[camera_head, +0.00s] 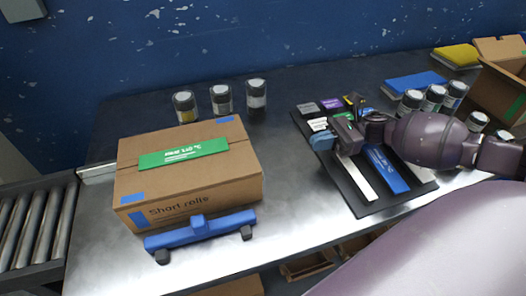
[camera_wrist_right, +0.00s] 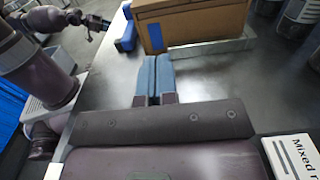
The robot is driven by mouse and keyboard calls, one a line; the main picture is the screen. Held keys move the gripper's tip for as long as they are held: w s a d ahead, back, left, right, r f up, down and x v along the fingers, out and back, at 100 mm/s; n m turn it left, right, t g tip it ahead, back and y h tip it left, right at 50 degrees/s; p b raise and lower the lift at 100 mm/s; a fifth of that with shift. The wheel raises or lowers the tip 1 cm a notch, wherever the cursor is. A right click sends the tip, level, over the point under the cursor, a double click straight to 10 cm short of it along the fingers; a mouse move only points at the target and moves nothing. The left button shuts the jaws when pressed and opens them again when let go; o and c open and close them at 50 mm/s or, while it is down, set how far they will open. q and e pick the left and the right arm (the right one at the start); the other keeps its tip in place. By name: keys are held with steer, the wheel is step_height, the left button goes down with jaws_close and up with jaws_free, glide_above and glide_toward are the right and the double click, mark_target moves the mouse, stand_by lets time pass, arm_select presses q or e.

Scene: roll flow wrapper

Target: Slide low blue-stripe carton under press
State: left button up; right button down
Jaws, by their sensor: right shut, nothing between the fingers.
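A brown carton (camera_head: 190,170) marked "Short rolls" sits on the metal table at left centre, with blue strips at its corners and a green label (camera_head: 184,154) on top. Its lower part also shows at the top of the right wrist view (camera_wrist_right: 195,22). I cannot make out a press. My right gripper (camera_head: 322,141) is shut and empty, to the right of the carton and apart from it, over the dark label board. Its blue fingers point toward the carton in the wrist view (camera_wrist_right: 153,75). My left gripper (camera_wrist_right: 97,22) is small in the wrist view; its jaws are unclear.
A blue bar with black feet (camera_head: 205,230) stands along the carton's front. Several dark-lidded jars (camera_head: 221,99) stand behind it. A dark board (camera_head: 420,190) with coloured label strips lies under my right gripper. A roller conveyor (camera_head: 30,235) is at left. Table between carton and board is clear.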

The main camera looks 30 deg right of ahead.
mark_target(116, 190)
steer(key=x, duration=1.3)
steer(key=shift+w+a, duration=0.1)
steer(key=shift+a, duration=0.2)
steer(key=x, duration=3.1)
steer(key=shift+a, duration=0.25)
steer(key=shift+d, duration=0.1)
